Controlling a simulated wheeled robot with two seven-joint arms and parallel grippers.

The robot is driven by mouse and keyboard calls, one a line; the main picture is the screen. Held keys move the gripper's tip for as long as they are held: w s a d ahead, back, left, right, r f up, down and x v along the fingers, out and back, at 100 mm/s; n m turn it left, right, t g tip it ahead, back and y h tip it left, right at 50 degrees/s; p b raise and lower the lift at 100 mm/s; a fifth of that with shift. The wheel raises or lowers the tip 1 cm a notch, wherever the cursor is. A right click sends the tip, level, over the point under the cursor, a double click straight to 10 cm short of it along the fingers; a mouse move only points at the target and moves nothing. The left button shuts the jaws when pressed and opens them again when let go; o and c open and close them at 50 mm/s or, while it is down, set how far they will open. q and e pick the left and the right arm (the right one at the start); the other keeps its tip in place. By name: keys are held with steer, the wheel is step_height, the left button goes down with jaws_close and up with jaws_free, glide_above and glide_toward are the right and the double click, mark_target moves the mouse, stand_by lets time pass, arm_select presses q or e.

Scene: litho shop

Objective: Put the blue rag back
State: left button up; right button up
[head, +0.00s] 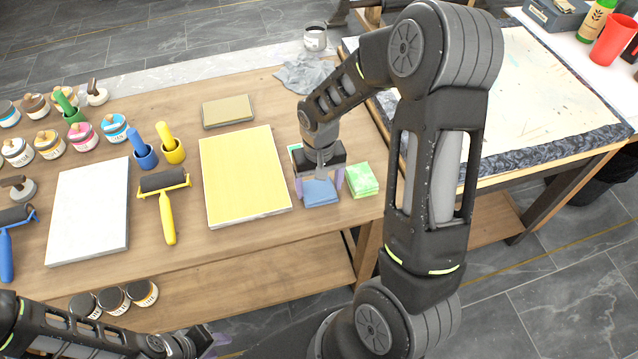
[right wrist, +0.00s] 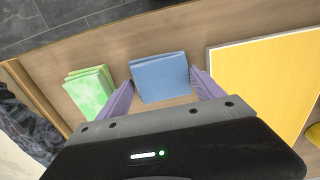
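The blue rag (head: 320,193) is a folded square lying on the wooden table near its front edge. It also shows in the right wrist view (right wrist: 160,78). My right gripper (head: 319,182) points down over it, open, with one purple finger at each side of the rag; whether they touch it I cannot tell. The fingertips also show in the right wrist view (right wrist: 161,76). A green folded rag stack (head: 361,180) lies just to the right. My left gripper (head: 208,341) is low at the front, off the table edge, and its opening is unclear.
A yellow board (head: 243,177) lies left of the blue rag. A crumpled grey cloth (head: 303,72) and a tan block (head: 228,111) lie behind. Rollers, ink jars and a white slab (head: 90,212) fill the left. My right arm hides part of the right-hand table (head: 530,95).

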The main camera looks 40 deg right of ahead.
mark_target(319, 188)
steer(key=o, duration=0.4)
steer(key=shift+r, duration=0.1)
step_height(319, 188, up, 12)
stand_by(0.6)
stand_by(0.7)
